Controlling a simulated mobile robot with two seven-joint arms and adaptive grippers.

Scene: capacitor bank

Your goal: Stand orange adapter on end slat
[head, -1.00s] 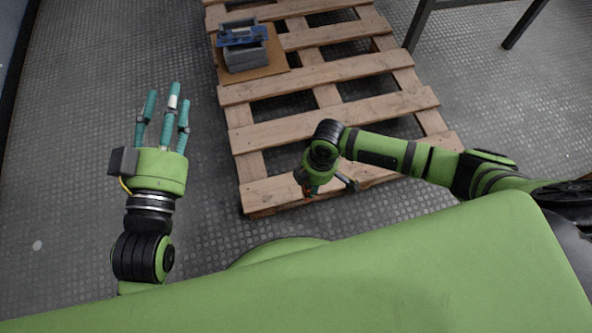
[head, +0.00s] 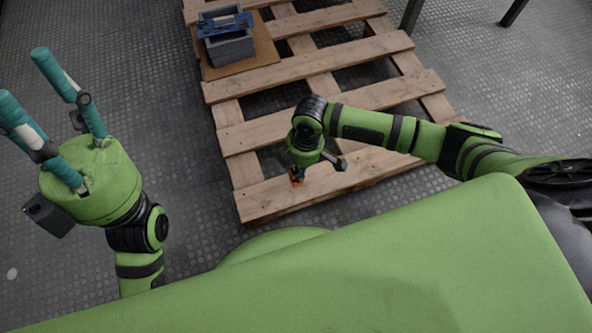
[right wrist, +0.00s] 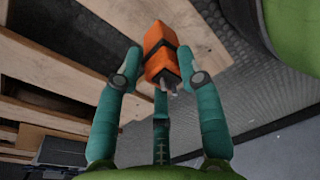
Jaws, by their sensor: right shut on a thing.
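The orange adapter (head: 297,174) has a black band and metal prongs, as the right wrist view (right wrist: 160,48) shows. My right gripper (right wrist: 158,72) is shut on it, with teal fingers on its sides and the prongs toward the palm. In the head view the right gripper (head: 298,170) points down over the pallet's nearest slat, the end slat (head: 375,165). I cannot tell whether the adapter touches the wood. Part of the adapter is hidden by the hand. My left gripper (head: 40,105) is open and empty at the far left, fingers spread, over the floor.
The wooden pallet (head: 310,78) has open gaps between its slats. A grey box (head: 230,48) with a blue item (head: 225,24) on top stands on a brown board (head: 265,48) at its far left. Dark metal legs (head: 411,15) stand at the back right.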

